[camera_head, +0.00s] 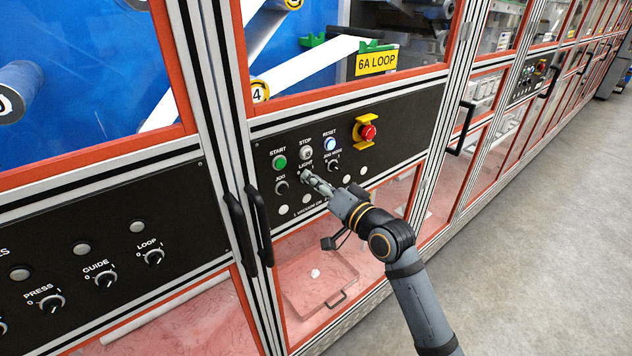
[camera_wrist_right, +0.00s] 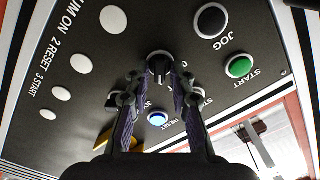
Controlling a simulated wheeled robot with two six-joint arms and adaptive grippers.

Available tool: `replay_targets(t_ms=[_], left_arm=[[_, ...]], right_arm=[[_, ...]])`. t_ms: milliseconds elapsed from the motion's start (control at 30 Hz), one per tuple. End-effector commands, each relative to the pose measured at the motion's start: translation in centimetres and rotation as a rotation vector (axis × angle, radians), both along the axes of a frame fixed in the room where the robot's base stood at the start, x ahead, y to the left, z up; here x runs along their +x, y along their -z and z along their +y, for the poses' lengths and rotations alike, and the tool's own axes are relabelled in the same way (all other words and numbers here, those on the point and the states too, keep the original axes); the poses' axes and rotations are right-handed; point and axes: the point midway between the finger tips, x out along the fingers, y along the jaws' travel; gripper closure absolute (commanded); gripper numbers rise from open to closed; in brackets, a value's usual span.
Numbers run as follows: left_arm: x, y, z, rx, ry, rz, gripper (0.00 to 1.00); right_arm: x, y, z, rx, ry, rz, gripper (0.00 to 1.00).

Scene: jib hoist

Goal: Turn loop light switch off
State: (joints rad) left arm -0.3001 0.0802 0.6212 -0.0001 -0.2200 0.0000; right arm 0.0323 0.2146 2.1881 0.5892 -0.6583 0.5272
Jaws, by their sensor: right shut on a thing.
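The light switch (camera_wrist_right: 158,66) is a black rotary knob with a pale pointer mark. It sits on the black panel (camera_head: 405,138) below the yellow 6A LOOP sign (camera_head: 376,61). In the head view it is mostly hidden by my right gripper (camera_head: 309,177), under the LIGHT label. In the right wrist view the knob lies between the fingertips of my right gripper (camera_wrist_right: 160,88), which is shut on it. The pointer mark faces toward the bottom of that picture. My left gripper is in neither view.
A green start button (camera_head: 279,162), white stop button (camera_head: 306,153), blue-lit reset button (camera_head: 330,144) and red emergency button (camera_head: 368,132) surround the switch. Black door handles (camera_head: 258,228) stick out at the left. Grey floor (camera_head: 540,230) is clear at right.

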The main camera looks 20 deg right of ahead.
Motion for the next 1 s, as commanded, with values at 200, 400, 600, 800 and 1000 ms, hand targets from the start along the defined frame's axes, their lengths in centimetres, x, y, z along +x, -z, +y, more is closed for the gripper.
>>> replay_targets(t_ms=[200,400,600,800,1000], left_arm=[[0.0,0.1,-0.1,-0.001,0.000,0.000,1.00],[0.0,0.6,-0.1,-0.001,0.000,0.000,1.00],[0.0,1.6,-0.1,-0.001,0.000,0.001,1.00],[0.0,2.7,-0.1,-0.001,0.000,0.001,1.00],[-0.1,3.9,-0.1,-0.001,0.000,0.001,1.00]], right_arm=[[0.0,0.0,0.0,-0.008,0.000,-0.003,1.00],[0.0,0.1,0.0,-0.069,0.000,-0.025,1.00],[0.0,0.2,0.1,-0.203,0.000,-0.074,1.00],[-0.1,0.2,0.2,-0.378,0.000,-0.139,1.00],[-0.1,0.2,0.2,-0.558,0.001,-0.203,1.00]])
